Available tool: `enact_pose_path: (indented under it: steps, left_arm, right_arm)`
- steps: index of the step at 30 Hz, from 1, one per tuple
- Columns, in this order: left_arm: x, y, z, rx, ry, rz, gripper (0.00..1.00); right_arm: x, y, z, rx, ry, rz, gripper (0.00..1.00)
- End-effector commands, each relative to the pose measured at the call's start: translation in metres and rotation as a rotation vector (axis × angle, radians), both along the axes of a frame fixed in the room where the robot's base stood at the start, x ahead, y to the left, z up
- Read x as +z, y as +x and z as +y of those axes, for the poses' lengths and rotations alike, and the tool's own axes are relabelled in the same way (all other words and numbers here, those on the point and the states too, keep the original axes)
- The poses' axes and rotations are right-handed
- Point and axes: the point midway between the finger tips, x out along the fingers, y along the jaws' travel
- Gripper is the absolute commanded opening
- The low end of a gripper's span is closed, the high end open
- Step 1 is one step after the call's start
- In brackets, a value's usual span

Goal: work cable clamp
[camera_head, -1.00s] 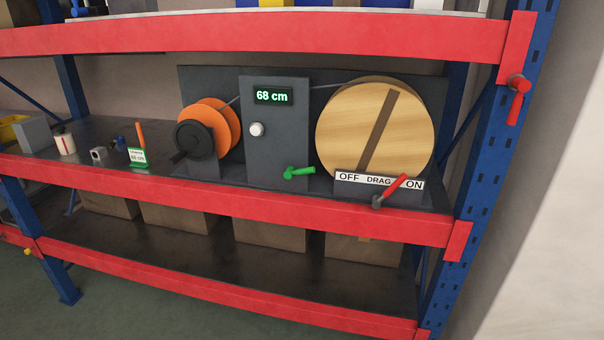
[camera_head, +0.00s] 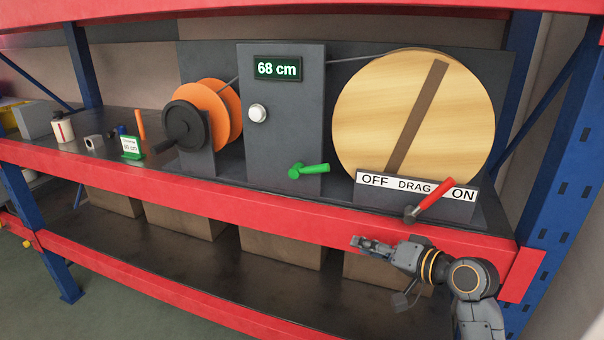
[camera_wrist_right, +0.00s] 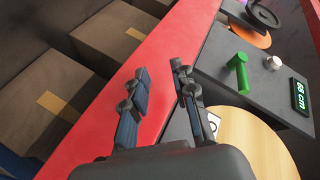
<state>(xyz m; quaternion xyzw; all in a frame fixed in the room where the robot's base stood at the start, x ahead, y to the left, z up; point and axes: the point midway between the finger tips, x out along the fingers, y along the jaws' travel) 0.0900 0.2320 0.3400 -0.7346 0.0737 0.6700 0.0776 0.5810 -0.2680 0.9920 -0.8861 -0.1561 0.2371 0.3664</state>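The cable machine stands on the shelf, and its grey centre housing (camera_head: 282,150) has a display (camera_head: 278,69) reading 68 cm. A green lever (camera_head: 310,169) on the housing front points right, nearly level; it also shows in the right wrist view (camera_wrist_right: 239,72). I cannot tell for sure that it is the clamp. The grey cable (camera_head: 365,57) runs from the orange reel (camera_head: 232,110) through the housing to the wooden drum (camera_head: 413,115). My right gripper (camera_head: 368,246) is open and empty in front of the red beam, below and right of the green lever. My left gripper is out of view.
A red drag lever (camera_head: 435,198) leans toward ON, above my right gripper. The red shelf beam (camera_head: 230,208) runs below the machine. A blue upright (camera_head: 560,170) stands at right. A green-based stand (camera_head: 131,148) and small items sit left. Boxes (camera_head: 280,247) fill the lower shelf.

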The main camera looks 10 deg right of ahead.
Motion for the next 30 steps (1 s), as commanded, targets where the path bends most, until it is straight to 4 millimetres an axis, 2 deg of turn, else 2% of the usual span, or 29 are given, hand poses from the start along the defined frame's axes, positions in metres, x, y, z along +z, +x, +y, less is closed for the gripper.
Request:
enact_pose_path:
  steps: [1, 3, 6, 9, 13, 17, 30]
  left_arm:
    - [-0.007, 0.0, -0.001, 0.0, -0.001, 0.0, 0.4]
    - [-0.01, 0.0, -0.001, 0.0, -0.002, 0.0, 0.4]
    - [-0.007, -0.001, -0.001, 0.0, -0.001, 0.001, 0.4]
    - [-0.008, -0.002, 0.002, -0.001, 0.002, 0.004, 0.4]
    - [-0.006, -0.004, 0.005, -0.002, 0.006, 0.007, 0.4]
    - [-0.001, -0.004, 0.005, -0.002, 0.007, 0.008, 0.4]
    - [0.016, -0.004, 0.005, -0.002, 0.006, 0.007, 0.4]
  right_arm:
    - [0.03, -0.003, -0.002, 0.015, 0.022, -0.061, 0.27]
    - [0.064, -0.01, 0.0, 0.042, 0.056, -0.121, 0.27]
    - [0.102, -0.005, -0.01, 0.047, 0.138, -0.179, 0.27]
    - [0.128, -0.006, -0.015, 0.056, 0.188, -0.223, 0.27]
    - [0.138, -0.001, -0.013, 0.061, 0.211, -0.238, 0.27]
    - [0.138, 0.014, -0.003, 0.062, 0.213, -0.237, 0.27]
    - [0.137, 0.09, 0.044, 0.061, 0.211, -0.236, 0.27]
